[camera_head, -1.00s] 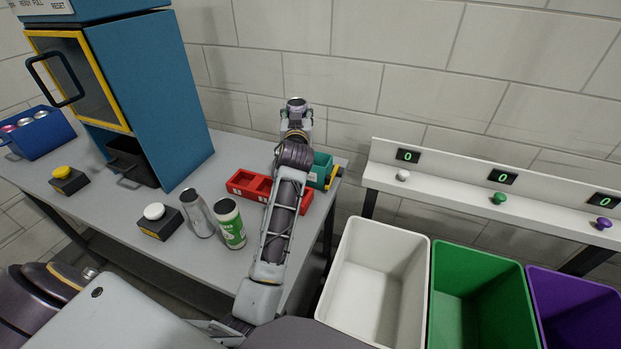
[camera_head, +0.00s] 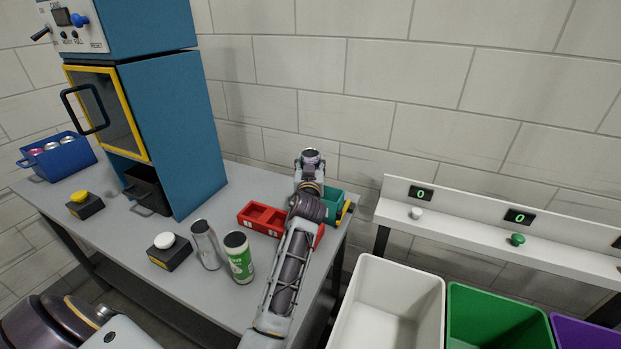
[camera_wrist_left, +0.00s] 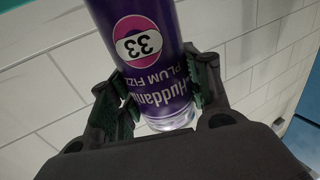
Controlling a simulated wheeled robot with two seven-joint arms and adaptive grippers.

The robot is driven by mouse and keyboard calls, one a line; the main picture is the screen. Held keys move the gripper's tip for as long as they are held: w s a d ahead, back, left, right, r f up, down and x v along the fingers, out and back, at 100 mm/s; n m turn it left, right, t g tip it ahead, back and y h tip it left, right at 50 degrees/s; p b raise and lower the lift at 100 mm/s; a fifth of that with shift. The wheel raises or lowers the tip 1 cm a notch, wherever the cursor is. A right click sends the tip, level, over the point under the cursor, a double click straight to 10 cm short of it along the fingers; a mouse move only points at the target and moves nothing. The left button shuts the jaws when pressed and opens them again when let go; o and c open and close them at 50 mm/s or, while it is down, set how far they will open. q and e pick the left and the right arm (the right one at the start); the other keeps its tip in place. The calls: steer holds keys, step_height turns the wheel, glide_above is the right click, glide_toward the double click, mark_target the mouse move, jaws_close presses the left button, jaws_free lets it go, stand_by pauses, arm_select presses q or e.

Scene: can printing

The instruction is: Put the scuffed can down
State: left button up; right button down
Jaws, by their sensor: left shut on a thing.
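My left gripper (camera_head: 309,168) is shut on a purple can (camera_head: 311,156), held at the back of the grey table near the wall. A plain silver can (camera_head: 207,246) and a green-and-white can (camera_head: 239,258) stand side by side on the table. My right gripper is not in view.
A red tray (camera_head: 262,217) and a teal container (camera_head: 333,203) sit near my arm. The blue machine (camera_head: 170,120), white button (camera_head: 165,241), yellow button (camera_head: 80,196) and blue crate (camera_head: 60,160) stand left. White (camera_head: 375,275) and green (camera_head: 500,310) bins are right.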

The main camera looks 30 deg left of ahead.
arm_select(q)
step_height(320, 180, down, 4)
steer(key=shift+r, duration=0.2)
steer(key=shift+f, duration=0.65)
steer(key=shift+f+b, duration=0.15)
steer(key=shift+b, duration=0.15)
steer(key=shift+f, duration=0.15)
steer(key=shift+f+b, duration=0.15)
steer(key=shift+b, duration=0.2)
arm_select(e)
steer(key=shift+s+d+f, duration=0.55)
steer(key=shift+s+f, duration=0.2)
arm_select(q)
steer(key=shift+f, duration=0.15)
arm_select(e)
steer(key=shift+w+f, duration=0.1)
